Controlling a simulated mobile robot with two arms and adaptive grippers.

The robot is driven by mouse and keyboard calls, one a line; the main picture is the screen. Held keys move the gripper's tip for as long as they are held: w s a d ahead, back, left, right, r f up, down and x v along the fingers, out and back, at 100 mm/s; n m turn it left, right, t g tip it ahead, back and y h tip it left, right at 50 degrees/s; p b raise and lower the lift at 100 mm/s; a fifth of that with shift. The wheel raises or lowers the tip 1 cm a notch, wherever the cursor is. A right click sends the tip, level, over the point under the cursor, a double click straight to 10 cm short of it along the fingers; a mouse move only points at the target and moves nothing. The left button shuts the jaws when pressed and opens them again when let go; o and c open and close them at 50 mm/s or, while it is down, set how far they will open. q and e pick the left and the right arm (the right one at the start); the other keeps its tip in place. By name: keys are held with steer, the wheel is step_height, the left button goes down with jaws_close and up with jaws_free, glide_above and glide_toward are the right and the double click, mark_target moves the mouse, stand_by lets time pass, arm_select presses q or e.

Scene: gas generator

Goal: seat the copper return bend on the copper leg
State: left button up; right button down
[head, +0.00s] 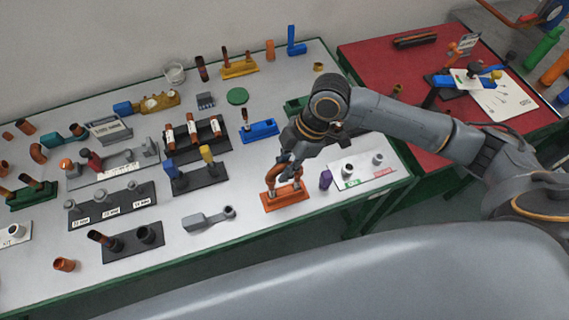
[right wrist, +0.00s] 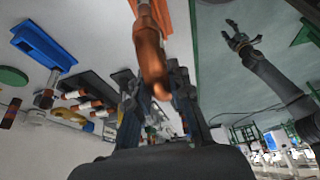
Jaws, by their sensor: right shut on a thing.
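The copper return bend (head: 271,176) is an upside-down U over an orange base (head: 286,199) near the front edge of the white table. My right gripper (head: 284,172) is shut on the bend. In the right wrist view the bend (right wrist: 150,55) lies between the two fingers (right wrist: 158,88), with part of the orange base (right wrist: 161,12) behind it. The bend's lower ends are close to the short posts on the base. I cannot tell whether they touch, and the copper leg is not clearly distinguishable. My left gripper (right wrist: 240,38) shows in the right wrist view, with fingers spread and empty.
A purple piece (head: 326,179) and a white board with fittings (head: 365,184) stand right of the base. A blue holder (head: 262,132) and black racks (head: 197,179) are behind.

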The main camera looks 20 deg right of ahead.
stand_by(0.7)
steer(key=shift+p, duration=0.4)
steer(key=shift+p, duration=0.4)
steer(key=shift+f+b, duration=0.65)
steer(key=shift+f, duration=0.65)
stand_by(0.4)
steer(key=c, duration=1.1)
jaws_free()
steer(key=v, duration=1.2)
steer(key=shift+s+f, duration=0.1)
